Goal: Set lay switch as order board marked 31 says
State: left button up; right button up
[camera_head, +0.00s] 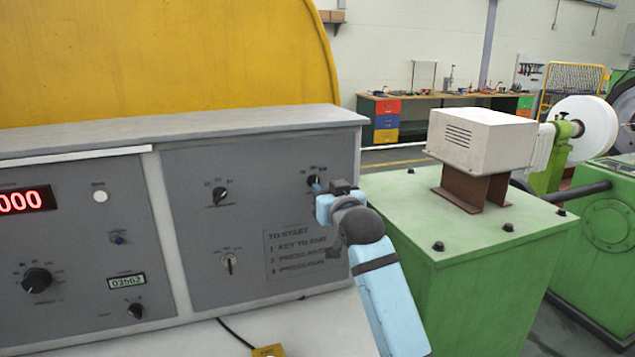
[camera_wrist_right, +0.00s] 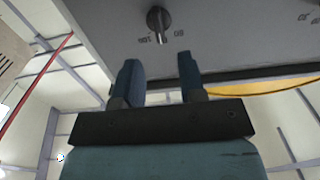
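A black rotary switch (camera_head: 314,180) with small labels sits at the upper right of the grey control panel. I cannot read its labels well enough to say that it is the lay switch. My right gripper (camera_head: 322,188) is right at this switch and partly covers it. In the right wrist view the two dark fingers of my right gripper (camera_wrist_right: 160,72) are apart with nothing between them. A switch knob (camera_wrist_right: 158,22) shows just beyond the fingertips, roughly centred, with a label on each side. No order board marked 31 is visible. My left gripper is not in view.
The panel also carries another rotary switch (camera_head: 220,196), a key switch (camera_head: 230,263) and a start instruction plate (camera_head: 300,252). A red display (camera_head: 22,200) and large knob (camera_head: 37,280) are at left. A green machine housing (camera_head: 480,250) stands close right of my arm.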

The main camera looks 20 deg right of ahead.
jog(key=w, duration=0.6)
jog(key=shift+w, duration=0.15)
jog(key=shift+a, duration=0.1)
jog(key=shift+c, duration=0.2)
grip_shut()
